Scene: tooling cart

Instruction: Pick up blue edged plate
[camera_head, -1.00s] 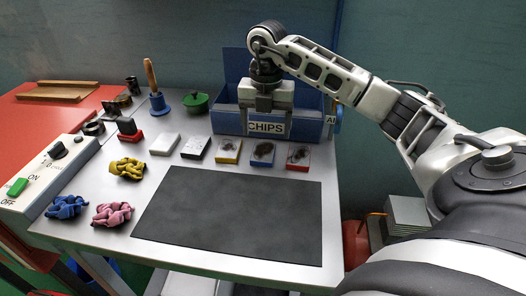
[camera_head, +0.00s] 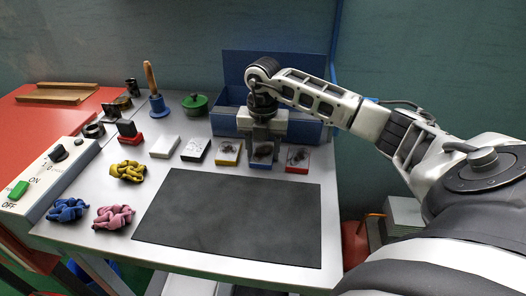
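The blue edged plate (camera_head: 261,164) is a small block with a blue rim and a dark-marked pale top. It sits on the grey table, second from the right in a row of small plates. My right gripper (camera_head: 263,152) points down over it, with its fingers apart at about the plate's left and right sides. The gripper partly hides the plate's top, and I cannot tell whether the fingers touch it. My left gripper is not in view.
A yellow edged plate (camera_head: 229,158) and a red edged plate (camera_head: 297,167) stand close on either side. A blue chips bin (camera_head: 228,122) is right behind. A dark mat (camera_head: 235,218) lies in front, bare. Knotted cloths (camera_head: 114,217) lie to the left.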

